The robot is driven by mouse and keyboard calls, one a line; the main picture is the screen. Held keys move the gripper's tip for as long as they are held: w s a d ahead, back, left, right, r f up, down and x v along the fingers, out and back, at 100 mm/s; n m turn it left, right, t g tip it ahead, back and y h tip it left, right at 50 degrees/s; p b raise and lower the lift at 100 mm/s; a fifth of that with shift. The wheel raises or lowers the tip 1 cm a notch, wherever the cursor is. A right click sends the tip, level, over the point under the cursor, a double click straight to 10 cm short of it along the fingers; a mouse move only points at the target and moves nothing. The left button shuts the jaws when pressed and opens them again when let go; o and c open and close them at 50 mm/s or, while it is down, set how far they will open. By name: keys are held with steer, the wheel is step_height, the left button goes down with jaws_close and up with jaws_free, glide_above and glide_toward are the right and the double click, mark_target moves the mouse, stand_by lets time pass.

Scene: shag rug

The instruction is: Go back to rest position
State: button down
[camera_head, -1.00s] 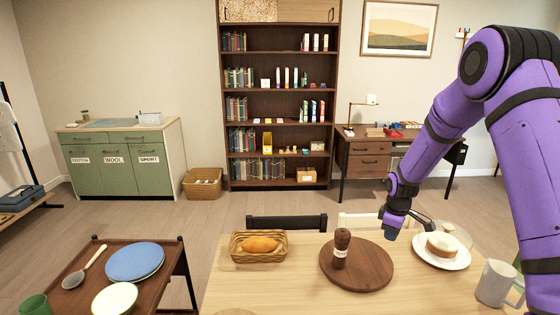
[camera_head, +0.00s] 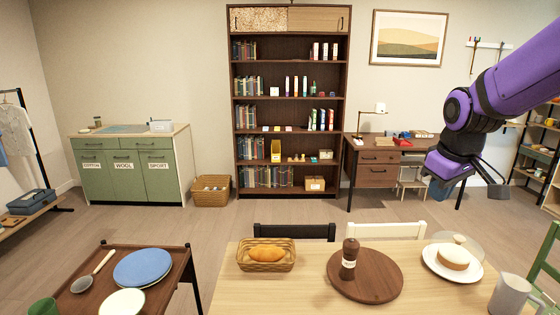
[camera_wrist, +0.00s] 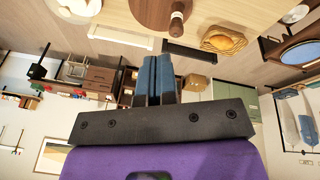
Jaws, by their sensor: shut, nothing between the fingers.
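My purple arm comes in from the right in the head view. My gripper (camera_head: 446,189) hangs in the air above and behind the right side of the table, clear of everything on it. In the wrist view the blue fingertips of my gripper (camera_wrist: 155,76) are pressed together with nothing between them.
The wooden table (camera_head: 225,295) holds a bread basket (camera_head: 266,262), a pepper mill (camera_head: 349,259) on a round board (camera_head: 372,285), a cake plate (camera_head: 436,264) and a mug (camera_head: 509,297). A desk (camera_head: 377,172) and bookshelf (camera_head: 290,129) stand behind. The air around my gripper is free.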

steer(key=s+a+r+m+t, duration=0.1)
steer(key=s+r+m, duration=0.1)
steer(key=s, duration=0.8)
steer(key=s+a+r+m+t, duration=0.1)
steer(key=s+r+m, duration=0.1)
steer(key=s, duration=0.9)
steer(key=shift+s+a+r+m, duration=0.15)
steer(key=shift+r+m, duration=0.25)
steer(key=shift+r, duration=0.45)
